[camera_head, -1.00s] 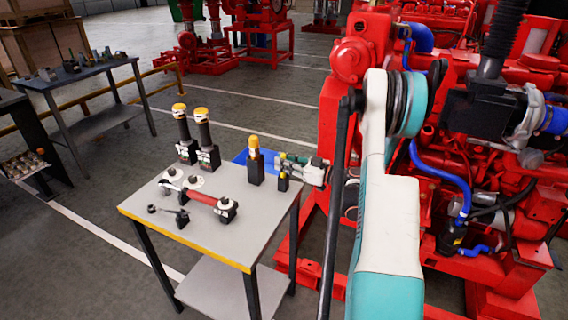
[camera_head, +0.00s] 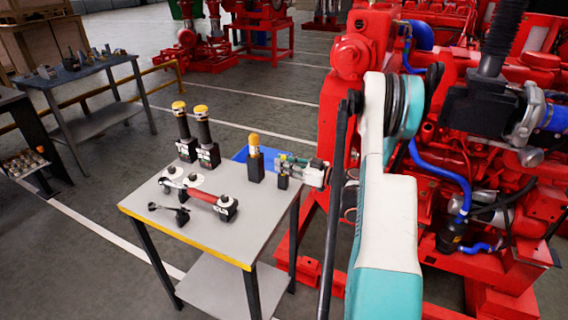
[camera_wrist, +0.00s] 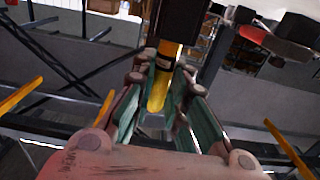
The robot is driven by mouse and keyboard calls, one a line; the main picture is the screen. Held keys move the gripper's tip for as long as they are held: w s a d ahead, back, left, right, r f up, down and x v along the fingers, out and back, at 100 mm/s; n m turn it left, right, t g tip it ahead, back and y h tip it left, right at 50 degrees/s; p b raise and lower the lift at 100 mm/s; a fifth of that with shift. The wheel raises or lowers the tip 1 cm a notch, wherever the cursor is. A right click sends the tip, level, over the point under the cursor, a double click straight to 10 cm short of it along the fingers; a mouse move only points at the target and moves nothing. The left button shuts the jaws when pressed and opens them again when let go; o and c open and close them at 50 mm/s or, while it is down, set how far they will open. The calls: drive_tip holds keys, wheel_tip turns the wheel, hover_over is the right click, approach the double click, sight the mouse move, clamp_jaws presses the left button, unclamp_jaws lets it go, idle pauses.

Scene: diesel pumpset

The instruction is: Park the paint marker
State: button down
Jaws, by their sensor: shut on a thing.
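The paint marker (camera_wrist: 158,92) shows in the wrist view as a yellow rod with a dark band, between the green fingers of my gripper (camera_wrist: 156,76). My gripper is shut on it. Beyond the marker's far end is a dark block (camera_wrist: 186,18); I cannot tell whether the marker is seated in it. In the head view my gripper (camera_head: 283,161) is at the table's back right corner, over a small black block (camera_head: 283,182). The fingers hide most of the marker there.
A tall yellow-topped item (camera_head: 255,158) stands just left of my gripper. Two yellow-capped cylinders (camera_head: 206,140) and a red-handled tool (camera_head: 200,195) are on the grey table (camera_head: 235,245). A blue patch (camera_head: 240,157) lies behind. The red engine (camera_head: 350,110) is close on the right.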

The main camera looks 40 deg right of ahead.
drive_tip(key=shift+f, duration=0.25)
drive_tip(key=c, duration=1.5)
unclamp_jaws()
drive_tip(key=v, duration=1.2)
drive_tip(key=shift+w, duration=0.1)
